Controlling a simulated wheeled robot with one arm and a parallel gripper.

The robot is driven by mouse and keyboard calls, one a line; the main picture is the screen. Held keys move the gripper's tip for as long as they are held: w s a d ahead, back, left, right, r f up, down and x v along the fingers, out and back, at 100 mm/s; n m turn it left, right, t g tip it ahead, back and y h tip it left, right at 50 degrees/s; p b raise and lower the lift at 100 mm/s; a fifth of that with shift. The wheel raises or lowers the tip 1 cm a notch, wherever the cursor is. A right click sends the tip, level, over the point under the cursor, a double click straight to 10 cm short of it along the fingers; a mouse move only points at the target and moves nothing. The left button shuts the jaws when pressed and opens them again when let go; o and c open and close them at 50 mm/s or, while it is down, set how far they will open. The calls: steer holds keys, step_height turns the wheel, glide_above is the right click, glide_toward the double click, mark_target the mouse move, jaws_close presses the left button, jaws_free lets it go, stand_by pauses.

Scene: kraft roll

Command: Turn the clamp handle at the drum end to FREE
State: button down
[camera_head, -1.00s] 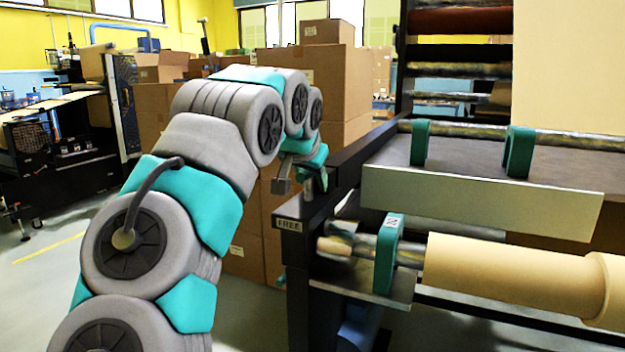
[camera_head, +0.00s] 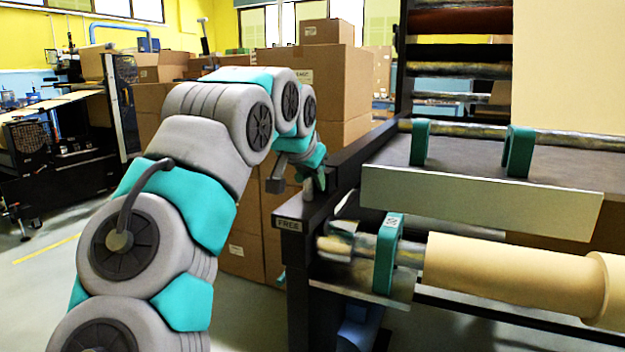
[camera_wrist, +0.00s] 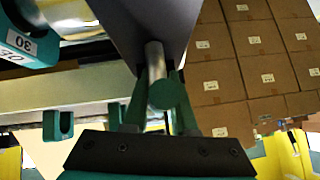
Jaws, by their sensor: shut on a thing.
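The clamp handle (camera_wrist: 157,65) is a pale metal rod with a round green end, seen in the wrist view below a dark post. My gripper (camera_wrist: 150,108) has its two green fingers on either side of this handle and is shut on it. In the head view my gripper (camera_head: 318,180) is at the post beside the drum end, and the handle there is hidden. A FREE label (camera_head: 288,224) is on the front of the black frame, below and left of my gripper. The handle's exact angle is hard to tell.
The kraft roll (camera_head: 500,275) lies on its shaft at the lower right, with a green bracket (camera_head: 387,255) near the shaft end. A grey plate (camera_head: 480,200) with green brackets is above it. Cardboard boxes (camera_head: 340,90) are stacked behind my arm.

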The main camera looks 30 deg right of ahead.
steer(key=m+g, duration=0.1)
steer(key=m+g+h, duration=0.1)
steer(key=m, duration=0.1)
steer(key=s+m+g+h, duration=0.1)
steer(key=shift+d+m, duration=0.3)
steer(key=shift+m, duration=0.1)
steer(key=shift+s+d+m+g+h, duration=0.15)
steer(key=shift+s+m+g, duration=0.1)
steer(key=shift+m+g, duration=0.65)
steer(key=shift+s+a+m+g+h, duration=0.1)
steer(key=shift+s+m+g+h, duration=0.1)
steer(key=shift+m+g, duration=0.65)
steer(key=shift+s+m+g, duration=0.1)
steer(key=shift+m+g, duration=0.15)
steer(key=shift+m, duration=0.3)
steer(key=c, duration=0.7)
jaws_free()
steer(key=shift+c, duration=0.2)
steer(key=shift+r, duration=0.1)
